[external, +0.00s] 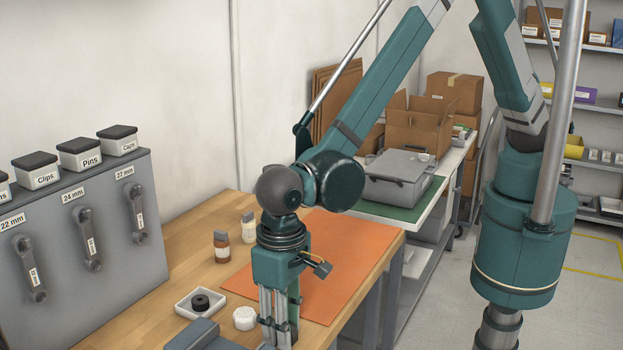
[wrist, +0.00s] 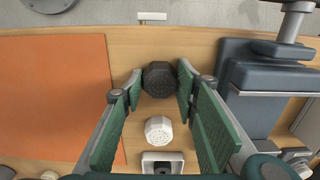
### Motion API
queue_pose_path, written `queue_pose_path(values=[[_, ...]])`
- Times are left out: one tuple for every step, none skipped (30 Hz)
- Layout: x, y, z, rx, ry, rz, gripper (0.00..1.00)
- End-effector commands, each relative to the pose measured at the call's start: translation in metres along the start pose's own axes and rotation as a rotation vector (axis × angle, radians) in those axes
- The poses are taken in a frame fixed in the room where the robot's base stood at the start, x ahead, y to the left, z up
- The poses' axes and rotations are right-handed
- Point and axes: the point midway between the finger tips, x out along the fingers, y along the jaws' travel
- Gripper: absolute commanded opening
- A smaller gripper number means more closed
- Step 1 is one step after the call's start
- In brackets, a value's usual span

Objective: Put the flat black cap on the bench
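A black faceted cap (wrist: 159,79) with a dotted face sits between the fingertips of my gripper (wrist: 160,84) in the wrist view. The green pads lie against both its sides, so my gripper appears shut on it. In the external view my gripper (external: 280,318) points down over the bench (external: 182,262), and its tips and this cap are hidden. I cannot tell whether the cap touches the bench. A flat round black piece (external: 200,302) lies in a small white tray (external: 181,303); the tray's edge also shows in the wrist view (wrist: 146,157).
A white faceted cap (external: 245,318) stands between the tray and my gripper. An orange mat (external: 335,262) lies to the right. Brown (external: 221,246) and white (external: 248,227) bottles stand behind. A blue-grey fixture (wrist: 265,85) is close on the right in the wrist view.

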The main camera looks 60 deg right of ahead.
Motion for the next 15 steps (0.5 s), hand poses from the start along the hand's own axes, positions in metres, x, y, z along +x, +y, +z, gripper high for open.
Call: queue_pose_path(values=[[-0.0003,-0.0001,0.0000,0.000,0.000,0.000,0.38],[-0.0004,0.0000,0.0000,0.000,0.000,0.000,0.42],[-0.0005,-0.0001,0.0000,0.000,0.000,0.000,0.43],[-0.0005,-0.0001,0.0000,0.000,0.000,0.000,0.43],[-0.0005,-0.0001,0.0000,0.000,0.000,0.000,0.43],[-0.0005,0.0000,0.0000,0.000,0.000,0.000,0.43],[-0.0005,0.0000,0.0000,0.000,0.000,0.000,0.43],[-0.0005,0.0000,0.0000,0.000,0.000,0.000,0.43],[-0.0005,0.0000,0.0000,0.000,0.000,0.000,0.43],[-0.0006,0.0000,0.0000,0.000,0.000,0.000,0.43],[-0.0006,0.0000,0.0000,0.000,0.000,0.000,0.43],[-0.0008,0.0000,0.0000,0.000,0.000,0.000,0.43],[-0.0010,0.0000,0.0000,0.000,0.000,0.000,0.43],[-0.0014,0.0000,0.0000,0.000,0.000,0.000,0.43],[-0.0021,0.0000,0.0000,0.000,0.000,0.000,0.43]])
